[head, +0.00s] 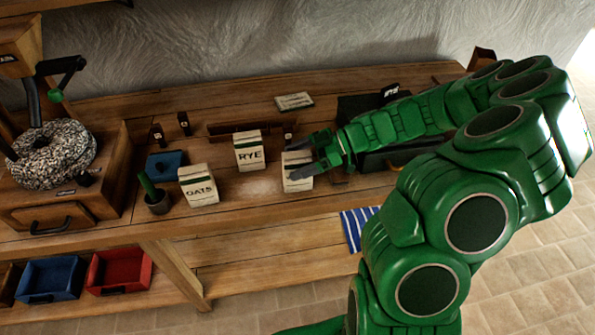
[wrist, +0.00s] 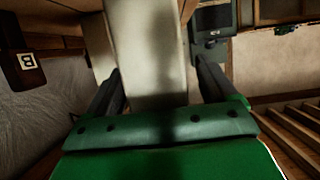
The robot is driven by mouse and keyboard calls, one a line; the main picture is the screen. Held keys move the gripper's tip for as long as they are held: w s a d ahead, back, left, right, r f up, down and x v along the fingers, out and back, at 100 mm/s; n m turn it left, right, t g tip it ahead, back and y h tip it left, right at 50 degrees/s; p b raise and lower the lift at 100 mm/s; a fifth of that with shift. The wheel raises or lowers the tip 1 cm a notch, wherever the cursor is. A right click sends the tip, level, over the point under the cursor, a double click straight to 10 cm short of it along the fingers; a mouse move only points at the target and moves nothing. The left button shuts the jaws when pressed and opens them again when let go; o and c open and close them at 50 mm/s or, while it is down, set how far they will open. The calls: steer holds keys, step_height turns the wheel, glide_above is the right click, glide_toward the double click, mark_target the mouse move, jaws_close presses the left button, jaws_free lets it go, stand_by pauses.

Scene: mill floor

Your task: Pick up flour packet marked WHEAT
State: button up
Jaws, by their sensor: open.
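A pale packet (head: 293,183) stands on the wooden bench at my gripper (head: 301,158); its front marking is mostly hidden by the fingers, so I cannot read it. In the wrist view, the pale packet (wrist: 148,55) rises between the two dark fingers of my gripper (wrist: 157,82), which is open with one finger on each side. I cannot tell whether either finger touches it. A packet marked RYE (head: 248,152) stands to its left, and a packet marked OATS (head: 198,186) stands further left and nearer the front edge. No WHEAT marking is readable.
A stone mill (head: 50,155) stands at the left. A dark box (head: 360,107) is behind my arm. A striped cloth (head: 357,226) hangs at the front edge.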

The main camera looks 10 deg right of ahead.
steer(key=shift+a, duration=0.1)
steer(key=c, duration=1.5)
steer(key=shift+r, duration=0.15)
